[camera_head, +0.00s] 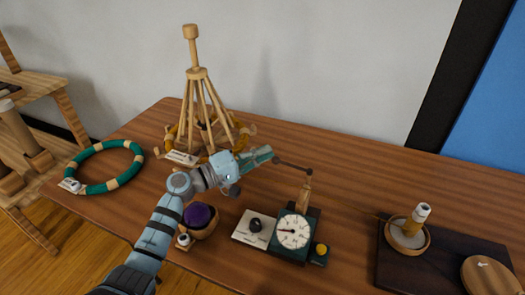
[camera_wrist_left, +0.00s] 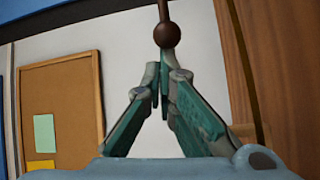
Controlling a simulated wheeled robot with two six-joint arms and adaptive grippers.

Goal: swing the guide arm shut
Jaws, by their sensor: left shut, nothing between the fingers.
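The guide arm (camera_head: 294,166) is a thin dark rod with a ball end. It sticks out to the left from the top of a wooden post (camera_head: 304,194) on the dark device with a round white dial (camera_head: 293,231). My left gripper (camera_head: 271,154) is shut and empty, with its tips close to the rod's ball end. In the left wrist view the brown ball (camera_wrist_left: 167,35) shows just beyond the shut fingertips (camera_wrist_left: 164,92); I cannot tell if they touch. My right gripper is not in view.
A wooden peg stand (camera_head: 198,95) stands at the back, and a green ring (camera_head: 103,187) lies at left. A bowl with a purple ball (camera_head: 198,216) is beside my left arm. A dark board (camera_head: 392,270) with a wooden dish and a round lid is at right.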

